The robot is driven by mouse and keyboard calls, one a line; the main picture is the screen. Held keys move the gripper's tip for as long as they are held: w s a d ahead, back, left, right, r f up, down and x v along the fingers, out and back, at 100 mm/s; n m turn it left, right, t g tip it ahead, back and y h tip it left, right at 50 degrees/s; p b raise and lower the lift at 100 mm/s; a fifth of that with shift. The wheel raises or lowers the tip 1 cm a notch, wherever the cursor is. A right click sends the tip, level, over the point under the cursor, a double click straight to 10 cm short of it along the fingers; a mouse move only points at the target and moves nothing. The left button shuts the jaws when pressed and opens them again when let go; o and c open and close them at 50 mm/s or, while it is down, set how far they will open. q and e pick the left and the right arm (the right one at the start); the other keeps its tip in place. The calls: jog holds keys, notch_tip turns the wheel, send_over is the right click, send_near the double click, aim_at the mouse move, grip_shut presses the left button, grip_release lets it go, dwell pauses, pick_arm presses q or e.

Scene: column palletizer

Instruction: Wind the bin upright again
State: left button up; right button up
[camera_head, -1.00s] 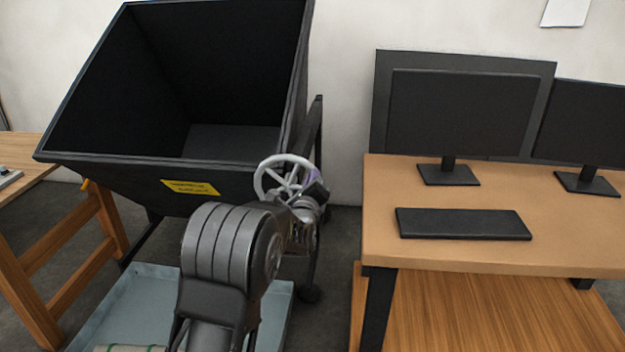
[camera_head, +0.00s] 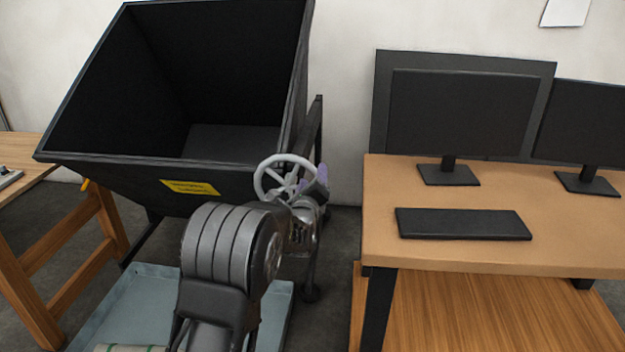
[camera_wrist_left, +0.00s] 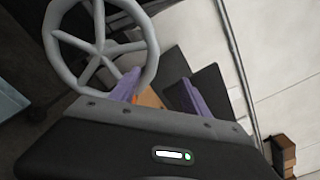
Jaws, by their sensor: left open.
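The black bin (camera_head: 110,175) is tilted forward on its stand, its open mouth facing me and empty inside. A yellow label (camera_head: 190,188) is on its front. A grey spoked handwheel (camera_head: 284,178) is at the bin's right side. My left gripper (camera_head: 320,178) is at the wheel's right edge, partly hidden by its own wrist. In the left wrist view the handwheel (camera_wrist_left: 98,45) is at the upper left, and the purple fingers of my left gripper (camera_wrist_left: 158,90) are apart. One finger overlaps the rim; I cannot tell whether it touches. My right gripper is not in view.
A blue-grey tray (camera_head: 135,300) lies below the bin. A wooden table (camera_head: 60,265) stands at the left. A desk (camera_head: 440,257) with monitors (camera_head: 460,115) and a keyboard (camera_head: 463,224) stands at the right. A narrow floor gap separates bin and desk.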

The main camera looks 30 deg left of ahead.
pick_arm(q)
jog(key=shift+s, duration=0.1)
jog(key=p+v, duration=0.3)
jog(key=v, duration=0.9)
jog(key=shift+p, duration=0.4)
